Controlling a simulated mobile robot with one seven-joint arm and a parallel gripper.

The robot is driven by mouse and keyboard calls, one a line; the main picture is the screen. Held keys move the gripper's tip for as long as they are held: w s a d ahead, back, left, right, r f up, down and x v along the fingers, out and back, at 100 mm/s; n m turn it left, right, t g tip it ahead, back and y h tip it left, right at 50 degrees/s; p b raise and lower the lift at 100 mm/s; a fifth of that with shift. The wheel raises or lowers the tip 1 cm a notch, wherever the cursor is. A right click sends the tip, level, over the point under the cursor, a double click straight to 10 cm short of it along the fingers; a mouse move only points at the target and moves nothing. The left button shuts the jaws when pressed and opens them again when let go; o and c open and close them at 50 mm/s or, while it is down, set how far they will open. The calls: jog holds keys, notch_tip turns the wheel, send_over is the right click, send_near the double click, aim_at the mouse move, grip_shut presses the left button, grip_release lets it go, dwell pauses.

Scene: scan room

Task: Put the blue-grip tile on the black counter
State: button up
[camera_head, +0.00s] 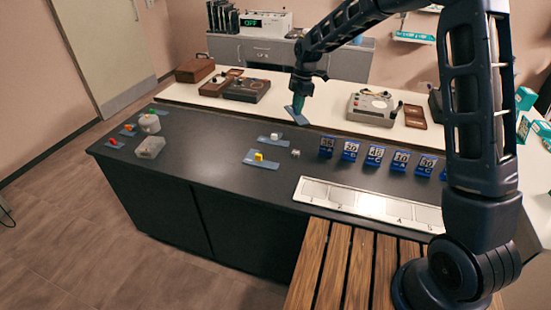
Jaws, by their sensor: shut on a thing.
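My gripper (300,92) is shut on a tile (296,116). The tile is a thin blue-grey plate with a bluish grip, mostly hidden by the fingers. It hangs tilted above the back part of the black counter (205,152), near its border with the white counter behind. I cannot tell exactly how high it is.
A yellow-grip tile (256,158) and a white-grip tile (272,138) lie mid-counter beside a small grey cube (295,153). Numbered blue stands (349,151) and a white tray (352,200) are at right. The counter's left middle is free.

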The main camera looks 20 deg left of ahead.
jog(key=s+a+f+n+h, duration=0.1)
jog(key=s+a+n, duration=0.45)
jog(key=s, duration=0.45)
jog(key=s+a+n, duration=0.5)
jog(key=s+a, duration=0.2)
jog(key=s, duration=0.3)
jog(key=shift+m+g, duration=0.25)
jog(key=shift+g, duration=0.05)
jog(key=f, duration=1.9)
jog(key=shift+d+f, duration=0.2)
jog(key=shift+f, duration=0.05)
jog(key=shift+f, duration=0.1)
jog(key=o, duration=1.1)
jog(key=shift+c, duration=0.2)
notch_tip(320, 180, up, 12)
jog(key=w, duration=0.1)
jog(key=shift+w, duration=0.35)
